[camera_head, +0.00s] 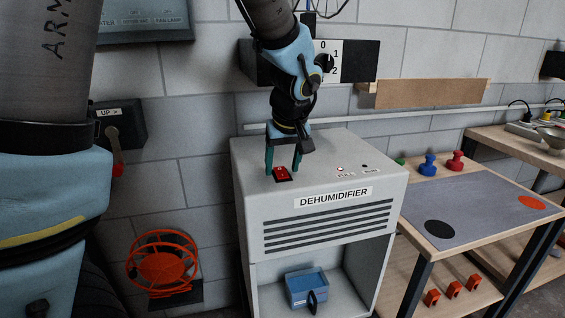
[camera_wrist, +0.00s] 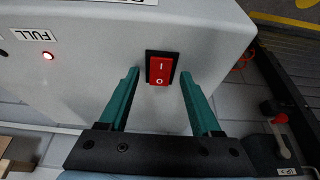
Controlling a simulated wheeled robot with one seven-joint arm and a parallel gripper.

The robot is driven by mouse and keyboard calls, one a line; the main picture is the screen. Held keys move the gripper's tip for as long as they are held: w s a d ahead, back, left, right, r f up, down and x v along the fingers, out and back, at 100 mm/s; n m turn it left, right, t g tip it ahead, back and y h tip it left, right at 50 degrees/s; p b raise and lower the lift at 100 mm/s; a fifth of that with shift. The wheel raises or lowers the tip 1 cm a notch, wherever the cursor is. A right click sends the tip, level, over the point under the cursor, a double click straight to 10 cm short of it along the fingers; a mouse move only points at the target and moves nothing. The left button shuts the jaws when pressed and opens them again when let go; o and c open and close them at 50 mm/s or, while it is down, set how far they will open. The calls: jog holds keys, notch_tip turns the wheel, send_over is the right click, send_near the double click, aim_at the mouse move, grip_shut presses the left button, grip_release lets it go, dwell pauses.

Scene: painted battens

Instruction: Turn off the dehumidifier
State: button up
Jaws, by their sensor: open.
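The dehumidifier (camera_head: 330,217) is a light grey cabinet with a name label and dark vent slots on its front. A red rocker switch (camera_head: 282,174) marked I and O sits in a black frame on its top, near the front left. The switch also shows in the wrist view (camera_wrist: 159,70). My gripper (camera_head: 283,170) is open and empty, with its green fingers (camera_wrist: 157,84) on either side of the switch. I cannot tell whether the fingertips touch the top.
A blue bin (camera_head: 307,289) sits in the cabinet's lower opening. An orange wheel (camera_head: 162,263) and a lever box (camera_head: 118,127) are on the wall at left. A table with a grey mat (camera_head: 470,207) and coloured knobs stands at right.

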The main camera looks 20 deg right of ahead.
grip_shut()
dwell(0.6)
